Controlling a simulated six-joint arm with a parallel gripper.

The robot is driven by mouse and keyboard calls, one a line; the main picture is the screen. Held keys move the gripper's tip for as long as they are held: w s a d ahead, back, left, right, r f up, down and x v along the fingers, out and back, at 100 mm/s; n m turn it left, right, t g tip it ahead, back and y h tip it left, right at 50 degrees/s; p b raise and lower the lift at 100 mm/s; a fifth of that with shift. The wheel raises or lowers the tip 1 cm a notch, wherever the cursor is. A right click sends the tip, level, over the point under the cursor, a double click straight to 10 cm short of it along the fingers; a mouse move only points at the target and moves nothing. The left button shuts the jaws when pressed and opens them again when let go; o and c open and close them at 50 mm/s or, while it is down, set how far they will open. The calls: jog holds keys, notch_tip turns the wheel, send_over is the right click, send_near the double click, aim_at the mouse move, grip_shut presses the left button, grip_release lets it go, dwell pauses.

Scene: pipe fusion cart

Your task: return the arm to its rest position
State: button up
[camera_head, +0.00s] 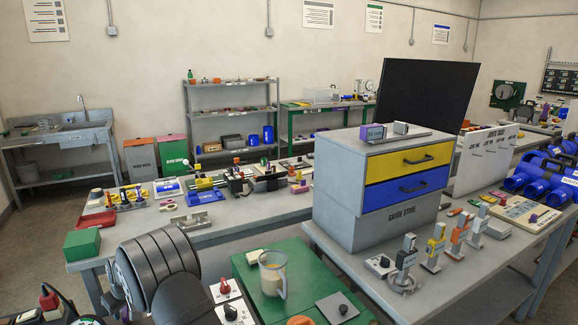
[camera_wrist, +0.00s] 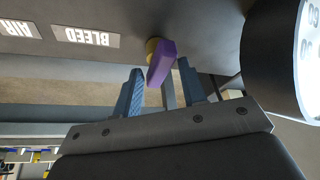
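My gripper (camera_wrist: 163,85) shows in the wrist view with its two blue fingers apart. A purple lever (camera_wrist: 162,63) on a yellow base stands out from a grey panel (camera_wrist: 200,25), at or just beyond the gap between the fingertips. I cannot tell whether either finger touches it. In the head view my dark arm links fill the lower left, and the gripper itself is not visible there.
In the wrist view a round gauge (camera_wrist: 312,60) is close on the right, and BLEED (camera_wrist: 86,38) and AIR labels are at upper left. In the head view a green cart top (camera_head: 250,285) with a jug (camera_head: 272,274) lies right of my arm; a drawer cabinet (camera_head: 335,185) stands behind.

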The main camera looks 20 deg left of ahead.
jog(key=shift+n+g, duration=0.3)
jog(key=shift+n, duration=0.3)
dwell(0.4)
jog(key=shift+s+a+m+t+h, duration=0.15)
jog(key=shift+m+t, duration=0.4)
jog(key=shift+m, duration=0.85)
jog(key=shift+d+m+t+h, duration=0.15)
jog(key=shift+m+t, duration=0.4)
jog(key=shift+m, duration=0.85)
jog(key=shift+a+m, duration=0.1)
jog(key=shift+m, duration=0.2)
jog(key=shift+n, duration=0.4)
